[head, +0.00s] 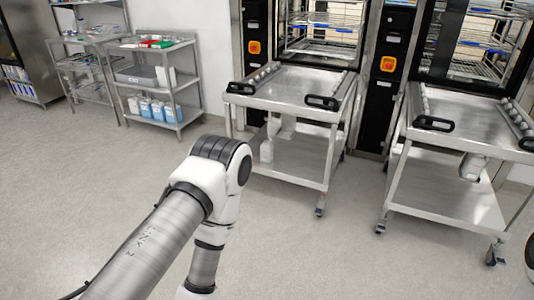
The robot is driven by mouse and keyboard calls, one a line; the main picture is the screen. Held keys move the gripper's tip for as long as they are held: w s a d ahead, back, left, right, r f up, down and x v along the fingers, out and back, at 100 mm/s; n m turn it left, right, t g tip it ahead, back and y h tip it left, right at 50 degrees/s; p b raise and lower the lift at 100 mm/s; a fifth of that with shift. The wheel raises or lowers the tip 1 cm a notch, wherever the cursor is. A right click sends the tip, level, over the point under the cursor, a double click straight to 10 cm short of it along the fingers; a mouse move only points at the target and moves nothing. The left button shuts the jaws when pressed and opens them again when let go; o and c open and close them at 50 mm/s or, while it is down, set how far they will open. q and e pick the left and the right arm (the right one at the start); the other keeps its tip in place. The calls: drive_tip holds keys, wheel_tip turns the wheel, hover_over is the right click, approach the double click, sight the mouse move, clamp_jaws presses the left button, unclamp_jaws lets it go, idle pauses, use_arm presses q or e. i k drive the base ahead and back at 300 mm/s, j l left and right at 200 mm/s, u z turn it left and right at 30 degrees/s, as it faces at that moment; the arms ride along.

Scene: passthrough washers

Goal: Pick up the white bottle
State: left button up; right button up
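A small white bottle-like thing (267,150) shows at the left side of the lower shelf of the middle steel cart (270,172). Other pale parts (285,129) hang just above it under the cart's top, so its upper end is hard to make out. My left arm reaches in from the bottom left and bends down in front of the cart. Its gripper is below the picture. Only a sliver of my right arm shows at the right edge, and its gripper is out of view. Neither arm touches the bottle.
A second steel cart (445,193) stands at the right, with a pale part (473,167) under its top. Both carts front tall washers with orange switches (388,64). A shelf rack (176,124) with several blue-and-white containers (157,110) stands at the back left. The left floor is clear.

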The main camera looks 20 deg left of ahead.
sight(266, 149)
drive_tip(key=i+j+z, duration=0.15)
drive_tip(key=i+j, duration=0.2)
drive_tip(key=i+j+z, duration=0.1)
drive_tip(key=i+j, duration=0.2)
drive_tip(key=j, duration=0.3)
drive_tip(key=i+j+z, duration=0.15)
drive_tip(key=i+j, duration=0.15)
drive_tip(key=j, duration=0.25)
drive_tip(key=i+j+z, duration=0.1)
drive_tip(key=i+j, duration=0.2)
drive_tip(key=j, duration=0.25)
drive_tip(key=i+j+z, duration=0.15)
drive_tip(key=j, duration=0.45)
drive_tip(key=i+j+z, duration=0.15)
drive_tip(key=i+j, duration=0.15)
drive_tip(key=j, duration=0.3)
drive_tip(key=i+j+z, duration=0.1)
drive_tip(key=j, duration=0.55)
drive_tip(key=i+j+z, duration=0.15)
drive_tip(key=j, duration=0.5)
drive_tip(key=i, duration=0.1)
